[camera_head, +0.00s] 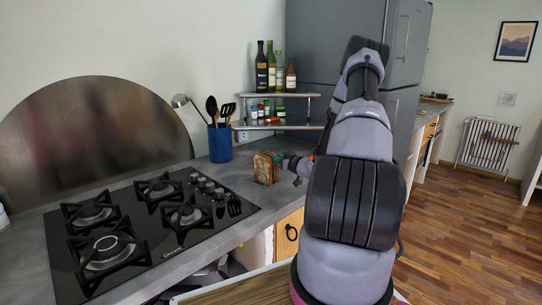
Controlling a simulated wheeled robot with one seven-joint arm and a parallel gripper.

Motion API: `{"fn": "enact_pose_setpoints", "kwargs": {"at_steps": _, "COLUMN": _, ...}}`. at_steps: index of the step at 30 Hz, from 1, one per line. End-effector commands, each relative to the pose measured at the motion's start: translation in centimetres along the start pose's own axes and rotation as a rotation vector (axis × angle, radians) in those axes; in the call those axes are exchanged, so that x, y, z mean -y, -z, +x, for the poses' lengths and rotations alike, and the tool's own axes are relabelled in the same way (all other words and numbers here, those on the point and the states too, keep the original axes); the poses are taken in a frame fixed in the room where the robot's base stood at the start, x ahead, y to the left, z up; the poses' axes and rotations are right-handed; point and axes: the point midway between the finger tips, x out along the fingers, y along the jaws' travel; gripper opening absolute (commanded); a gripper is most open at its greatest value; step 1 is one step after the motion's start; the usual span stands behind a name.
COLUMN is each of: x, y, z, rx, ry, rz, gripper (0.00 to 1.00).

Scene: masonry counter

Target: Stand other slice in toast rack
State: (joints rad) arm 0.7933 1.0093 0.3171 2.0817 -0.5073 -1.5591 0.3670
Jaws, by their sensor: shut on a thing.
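The toast rack (264,181) stands on the grey counter right of the hob, small in the picture, with brown toast (263,168) upright in it. My gripper (283,161) reaches in from the right at the rack and is shut on a slice of toast at the rack's right side. The held slice is close against the rack and the other toast. I cannot tell where one slice ends and the other begins, or whether the held slice rests in a slot. My arm hides what lies behind it on the right.
A blue utensil holder (220,143) stands behind the rack. A small shelf (279,125) with jars and bottles is at the back. The counter's front edge is just below the rack.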

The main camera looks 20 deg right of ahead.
Motion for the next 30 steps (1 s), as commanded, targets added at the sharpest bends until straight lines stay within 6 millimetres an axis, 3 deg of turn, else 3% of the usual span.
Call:
{"fn": "enact_pose_setpoints", "kwargs": {"at_steps": 5, "x": -0.01, "y": -0.26, "z": 0.00, "rx": 0.000, "ry": 0.000, "rz": 0.000, "gripper": 0.00}}
{"fn": "enact_pose_setpoints", "kwargs": {"at_steps": 6, "x": -0.01, "y": -0.29, "z": 0.01, "rx": 0.000, "ry": 0.000, "rz": 0.000, "gripper": 0.20}}
{"fn": "enact_pose_setpoints", "kwargs": {"at_steps": 9, "x": -0.01, "y": -0.27, "z": 0.01, "rx": 0.000, "ry": 0.000, "rz": 0.000, "gripper": 0.52}}
{"fn": "enact_pose_setpoints", "kwargs": {"at_steps": 30, "x": -0.01, "y": 0.15, "z": 0.00, "rx": -0.001, "ry": 0.000, "rz": 0.000, "gripper": 0.52}}
